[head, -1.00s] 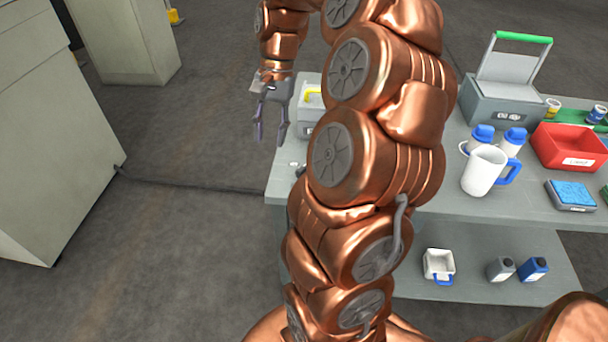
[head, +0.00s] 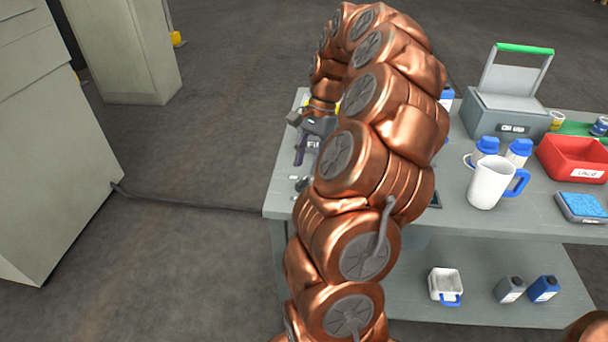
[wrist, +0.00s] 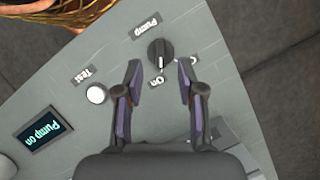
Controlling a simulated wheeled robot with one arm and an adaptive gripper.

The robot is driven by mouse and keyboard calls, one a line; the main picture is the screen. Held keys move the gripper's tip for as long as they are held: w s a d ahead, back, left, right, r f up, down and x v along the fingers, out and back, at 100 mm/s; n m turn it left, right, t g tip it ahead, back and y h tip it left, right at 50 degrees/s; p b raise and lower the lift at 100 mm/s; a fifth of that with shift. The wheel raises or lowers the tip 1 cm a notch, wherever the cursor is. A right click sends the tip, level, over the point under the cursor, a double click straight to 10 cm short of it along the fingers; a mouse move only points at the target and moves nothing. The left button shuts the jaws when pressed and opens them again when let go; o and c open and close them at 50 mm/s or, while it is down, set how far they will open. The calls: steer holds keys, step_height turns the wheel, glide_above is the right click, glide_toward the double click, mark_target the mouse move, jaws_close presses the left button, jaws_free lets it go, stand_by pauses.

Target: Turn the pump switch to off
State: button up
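The pump switch (wrist: 160,53) is a dark round knob on the grey bench top, under a "Pump" label (wrist: 146,26) in the wrist view. Its white pointer line is at the "On" label (wrist: 156,82); another label to the right is partly hidden by a fingertip. A small display (wrist: 50,129) reads "Pump on". My gripper (wrist: 160,85) is open, its fingers apart, with the knob just beyond and between the fingertips. In the head view my gripper (head: 304,152) hangs over the bench's left end, and my arm hides part of the controls.
A white test button (wrist: 96,94) sits beside the knob. On the bench (head: 455,212) stand a white jug (head: 487,184), a red bin (head: 577,158) and a grey box (head: 505,112).

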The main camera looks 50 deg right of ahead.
mark_target(302, 180)
steer(key=shift+x, duration=2)
jaws_close()
